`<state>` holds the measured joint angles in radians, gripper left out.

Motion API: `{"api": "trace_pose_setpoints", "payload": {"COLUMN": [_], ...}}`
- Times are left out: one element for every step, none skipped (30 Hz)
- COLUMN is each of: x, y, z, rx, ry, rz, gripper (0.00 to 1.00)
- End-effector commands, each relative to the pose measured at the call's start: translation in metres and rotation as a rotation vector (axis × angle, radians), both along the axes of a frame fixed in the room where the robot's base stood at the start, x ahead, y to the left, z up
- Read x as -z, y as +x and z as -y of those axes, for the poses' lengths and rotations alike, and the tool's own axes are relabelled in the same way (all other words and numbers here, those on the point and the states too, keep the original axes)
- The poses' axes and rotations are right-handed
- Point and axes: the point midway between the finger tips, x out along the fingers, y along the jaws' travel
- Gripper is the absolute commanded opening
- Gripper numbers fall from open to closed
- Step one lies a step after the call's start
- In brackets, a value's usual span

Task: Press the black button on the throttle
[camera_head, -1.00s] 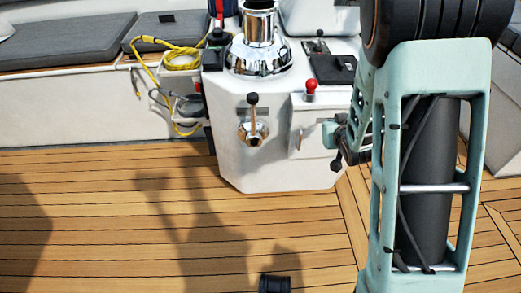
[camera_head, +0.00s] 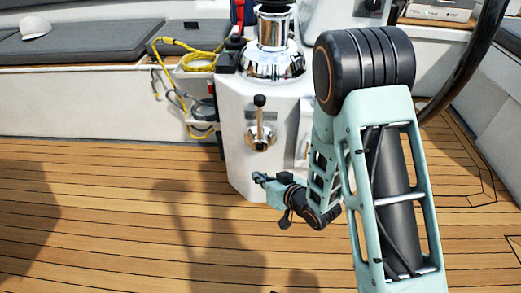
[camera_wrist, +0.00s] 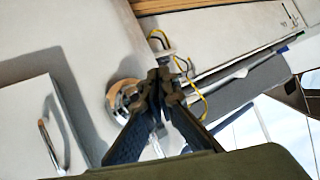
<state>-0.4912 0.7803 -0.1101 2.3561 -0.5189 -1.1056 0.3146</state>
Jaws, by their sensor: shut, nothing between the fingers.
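The throttle (camera_head: 260,137) is a round chrome mount on the front of the white pedestal, with a lever ending in a black knob (camera_head: 259,100). I cannot make out a separate black button on it. My gripper (camera_head: 258,178) is shut and empty, a little below the throttle in the head view and apart from it in the picture. In the wrist view, my gripper (camera_wrist: 160,76) points up the picture, and its fingers cover part of the chrome mount (camera_wrist: 117,97).
The white pedestal (camera_head: 238,150) carries a chrome winch (camera_head: 272,55). Yellow rope (camera_head: 184,52) hangs at its left. A panel with a curved handle (camera_wrist: 52,130) shows at left in the wrist view. The wooden deck (camera_head: 100,215) is clear at left.

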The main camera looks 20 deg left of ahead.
Motion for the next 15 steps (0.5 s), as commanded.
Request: {"api": "trace_pose_setpoints", "payload": {"x": [0.000,0.000,0.000,0.000,0.000,0.000,-0.001,-0.001,-0.001,-0.001,-0.001,-0.002,-0.002,-0.002,-0.002], "y": [0.000,0.000,0.000,0.001,0.001,0.002,0.004,0.005,0.009,0.011,0.014,0.019,0.023,0.027,0.033], "z": [0.000,0.000,0.000,0.000,0.000,0.000,0.000,-0.001,-0.001,-0.002,-0.003,-0.004,-0.005,-0.006,-0.008], "rx": [0.001,0.001,0.001,0.000,0.000,0.001,0.001,0.001,0.001,0.000,-0.001,-0.001,0.000,-0.001,0.000], "ry": [0.000,0.000,0.000,-0.001,-0.001,-0.001,-0.001,-0.001,-0.002,-0.003,-0.002,-0.002,-0.001,-0.002,-0.003], "rz": [0.000,0.000,0.000,0.001,0.001,0.001,0.001,0.001,0.002,0.002,0.002,0.002,0.003,0.004,0.003], "gripper": [0.00,0.00,0.00,0.00,0.00,0.00,0.00,0.00,0.00,0.00,0.00,0.00,0.00,0.00,0.00]}}
